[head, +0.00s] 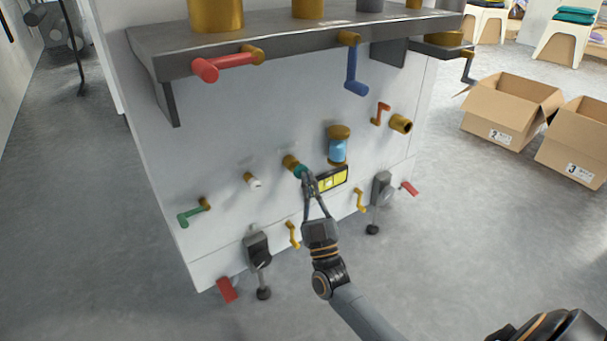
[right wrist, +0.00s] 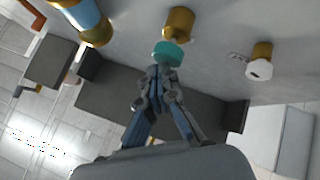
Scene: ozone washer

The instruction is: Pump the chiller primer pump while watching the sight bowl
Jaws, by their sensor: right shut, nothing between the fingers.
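The primer pump is a teal button (head: 300,171) on a brass stem on the white panel; it also shows in the right wrist view (right wrist: 168,54). The sight bowl (head: 338,151) is a blue glass cylinder with a brass cap, up and right of the pump, and it shows at the upper left of the right wrist view (right wrist: 87,17). My right gripper (head: 309,182) is shut and empty, its fingertips at the teal button; I cannot tell whether they press it. My left gripper is not in view.
A yellow label (head: 333,181) sits right beside my right gripper. A white knob (head: 254,182) and green handle (head: 190,216) are left of the pump. Red (head: 225,66) and blue (head: 354,72) handles hang from the shelf above. Cardboard boxes (head: 512,108) stand at right.

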